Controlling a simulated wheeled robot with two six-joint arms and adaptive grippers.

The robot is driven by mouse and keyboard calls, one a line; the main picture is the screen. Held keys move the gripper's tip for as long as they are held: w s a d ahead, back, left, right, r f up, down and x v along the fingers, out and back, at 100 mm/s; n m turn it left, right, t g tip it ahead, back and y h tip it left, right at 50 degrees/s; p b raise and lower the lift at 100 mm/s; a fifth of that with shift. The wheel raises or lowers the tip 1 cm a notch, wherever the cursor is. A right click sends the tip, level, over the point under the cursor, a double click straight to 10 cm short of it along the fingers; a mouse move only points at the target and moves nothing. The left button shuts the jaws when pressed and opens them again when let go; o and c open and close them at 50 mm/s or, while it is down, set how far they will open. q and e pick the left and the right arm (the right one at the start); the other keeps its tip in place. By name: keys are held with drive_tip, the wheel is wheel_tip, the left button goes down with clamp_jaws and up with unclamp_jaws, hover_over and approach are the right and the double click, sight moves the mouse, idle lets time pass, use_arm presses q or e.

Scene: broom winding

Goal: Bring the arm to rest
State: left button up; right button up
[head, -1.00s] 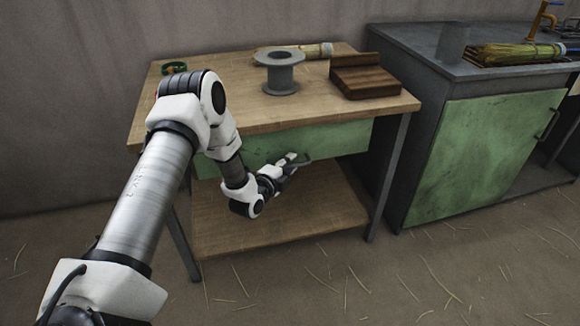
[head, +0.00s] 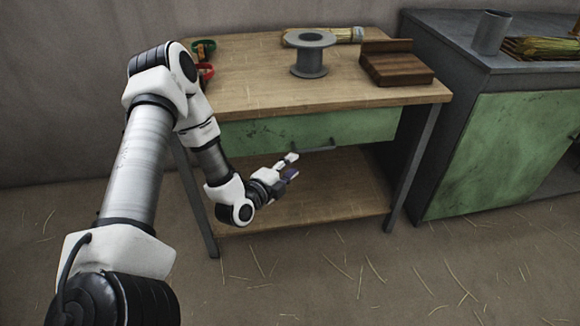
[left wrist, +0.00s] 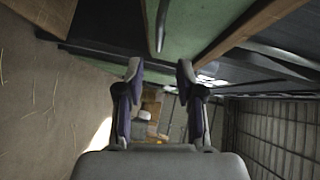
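My left arm comes in from the left in the head view. My left gripper (head: 291,166) is in front of the workbench, below the green drawer (head: 308,131) and a little apart from its dark handle (head: 313,145). Its two fingers stand apart with nothing between them. In the left wrist view the same gripper (left wrist: 159,75) shows both fingertips spread and empty, with the green drawer front (left wrist: 195,25) beyond them. The drawer looks shut. My right gripper is in neither view.
On the wooden workbench top (head: 260,85) stand a grey spool (head: 313,58), a brown wooden block (head: 396,66), a straw bundle (head: 340,36), and green (head: 203,48) and red (head: 206,73) rings. A lower shelf (head: 335,190) lies beneath. A green-doored cabinet (head: 500,150) stands at right.

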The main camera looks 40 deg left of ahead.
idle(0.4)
use_arm(q)
drive_tip(key=s+d+f+g+h, duration=0.2)
drive_tip(key=s+d+f+g, duration=0.2)
drive_tip(key=s+d+f, duration=0.35)
drive_tip(key=s+d+f+g+h, duration=0.2)
drive_tip(key=s+d+f+g, duration=0.25)
drive_tip(key=d+f, duration=0.45)
drive_tip(key=s+f+n+g+y, duration=0.3)
drive_tip(key=s+n+g, duration=0.5)
drive_tip(key=s+n, duration=0.7)
wheel_tip(320, 180, up, 23)
drive_tip(key=s+n+p, duration=0.1)
drive_tip(key=p, duration=2.1)
drive_tip(key=shift+d+p, duration=0.15)
drive_tip(key=shift+p, duration=0.2)
